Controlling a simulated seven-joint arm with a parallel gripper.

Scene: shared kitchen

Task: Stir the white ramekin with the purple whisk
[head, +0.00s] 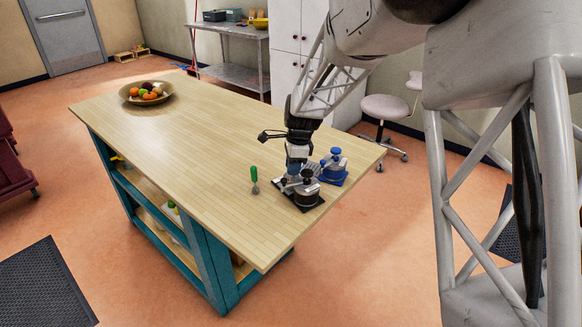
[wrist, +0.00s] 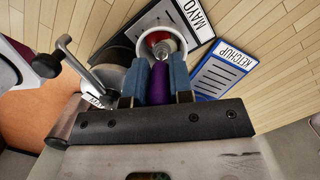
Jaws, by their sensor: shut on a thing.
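My gripper (wrist: 158,82) is shut on the purple whisk (wrist: 158,93); its purple handle shows between the blue fingers in the wrist view.
A dark lidded container (head: 307,195) stands close by my gripper. A blue container (head: 334,160) stands behind it; a blue mat marked KETCHUP (wrist: 222,70) shows in the wrist view. A green-handled tool (head: 254,174) is to the left. The wooden table's middle (head: 205,135) is clear; a fruit bowl (head: 133,98) is far left.

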